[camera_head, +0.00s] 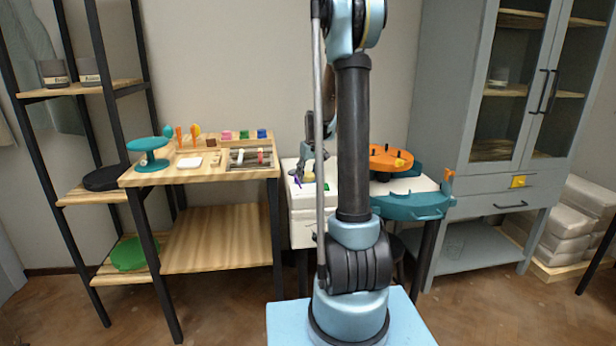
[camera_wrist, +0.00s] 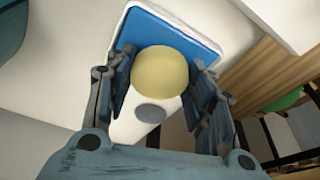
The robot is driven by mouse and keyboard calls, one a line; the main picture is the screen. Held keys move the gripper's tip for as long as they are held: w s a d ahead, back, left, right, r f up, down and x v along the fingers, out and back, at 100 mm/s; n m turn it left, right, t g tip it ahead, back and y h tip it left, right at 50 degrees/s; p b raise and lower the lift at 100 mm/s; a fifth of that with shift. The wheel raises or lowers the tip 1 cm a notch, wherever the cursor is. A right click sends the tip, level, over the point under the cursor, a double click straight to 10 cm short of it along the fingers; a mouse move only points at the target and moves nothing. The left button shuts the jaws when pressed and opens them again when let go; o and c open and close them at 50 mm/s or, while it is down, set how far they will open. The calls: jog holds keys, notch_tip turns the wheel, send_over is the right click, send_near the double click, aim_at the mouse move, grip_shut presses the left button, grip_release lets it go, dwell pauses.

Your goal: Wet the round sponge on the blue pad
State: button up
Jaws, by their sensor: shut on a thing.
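The round sponge (camera_wrist: 160,72) is pale yellow and sits between the two fingers of my gripper (camera_wrist: 160,85) in the wrist view. My gripper is shut on it. The blue pad (camera_wrist: 139,29), with a white rim, shows behind the sponge, and the sponge hides part of it. I cannot tell whether the sponge touches the pad. A grey disc (camera_wrist: 150,113) shows on the white surface just below the sponge in the picture. In the head view my gripper (camera_head: 305,172) is over the white sink unit (camera_head: 302,203), partly behind my arm; the sponge is not clear there.
Right of my arm are an orange round piece (camera_head: 386,155) and a teal basin (camera_head: 412,206). A wooden table (camera_head: 150,178) with small coloured items and a teal stand (camera_head: 149,153) is to the left. A grey cabinet (camera_head: 455,130) stands to the right.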

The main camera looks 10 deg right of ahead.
aim_at(308, 174)
jog(key=shift+f, duration=0.4)
dwell(0.8)
jog(key=shift+r, duration=0.1)
jog(key=shift+r, duration=3.4)
